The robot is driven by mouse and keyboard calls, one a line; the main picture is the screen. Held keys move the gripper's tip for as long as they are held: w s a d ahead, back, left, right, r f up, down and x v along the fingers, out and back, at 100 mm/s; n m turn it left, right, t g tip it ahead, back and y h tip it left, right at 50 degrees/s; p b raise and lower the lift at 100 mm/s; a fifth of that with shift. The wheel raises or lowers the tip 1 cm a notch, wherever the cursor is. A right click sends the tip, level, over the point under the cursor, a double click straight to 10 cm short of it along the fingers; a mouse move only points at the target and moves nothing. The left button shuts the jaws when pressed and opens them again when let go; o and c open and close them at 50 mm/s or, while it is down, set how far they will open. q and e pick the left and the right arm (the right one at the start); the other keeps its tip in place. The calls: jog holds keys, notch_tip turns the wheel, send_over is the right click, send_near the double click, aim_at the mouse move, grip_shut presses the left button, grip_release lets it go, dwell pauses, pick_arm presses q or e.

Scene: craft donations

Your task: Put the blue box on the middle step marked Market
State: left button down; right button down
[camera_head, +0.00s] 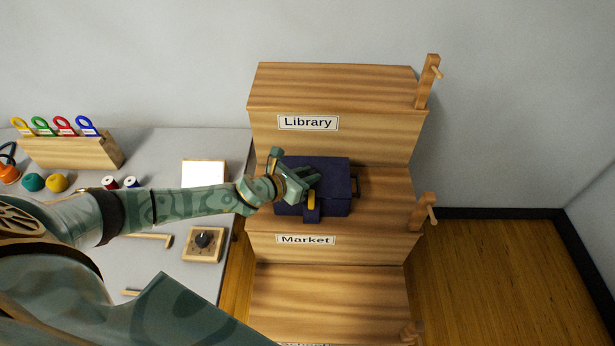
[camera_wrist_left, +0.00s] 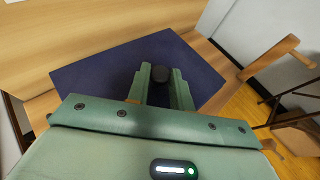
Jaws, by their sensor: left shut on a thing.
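The dark blue box (camera_head: 336,180) is at the middle step (camera_head: 375,212), above the Market label (camera_head: 305,240). It has a yellow patch on its front and a small dark handle at its right side. I cannot tell whether its underside touches the step. My left gripper (camera_head: 308,178) reaches in from the left over the box top and is shut on the box. My right gripper is not in view.
The upper step, labelled Library (camera_head: 308,122), rises behind. A lower step (camera_head: 325,295) is in front and bare. Wooden posts with pegs (camera_head: 427,80) stand along the right edge. A grey table (camera_head: 150,235) at left holds a wooden rack (camera_head: 72,152), spools and a knob box (camera_head: 203,244).

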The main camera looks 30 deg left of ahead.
pick_arm(q)
jog(key=shift+r, duration=0.1)
jog(key=c, duration=1.2)
grip_release()
jog(key=shift+f, duration=0.2)
jog(key=shift+c, duration=0.2)
jog(key=shift+r, duration=0.1)
jog(key=shift+s+a+r, duration=0.1)
jog(key=shift+s+r, duration=0.05)
jog(key=shift+s, duration=0.05)
jog(key=p+v, duration=0.1)
jog(key=v, duration=1)
jog(key=shift+s+r+p, duration=0.15)
jog(key=shift+s+p, duration=0.1)
jog(key=shift+p, duration=0.1)
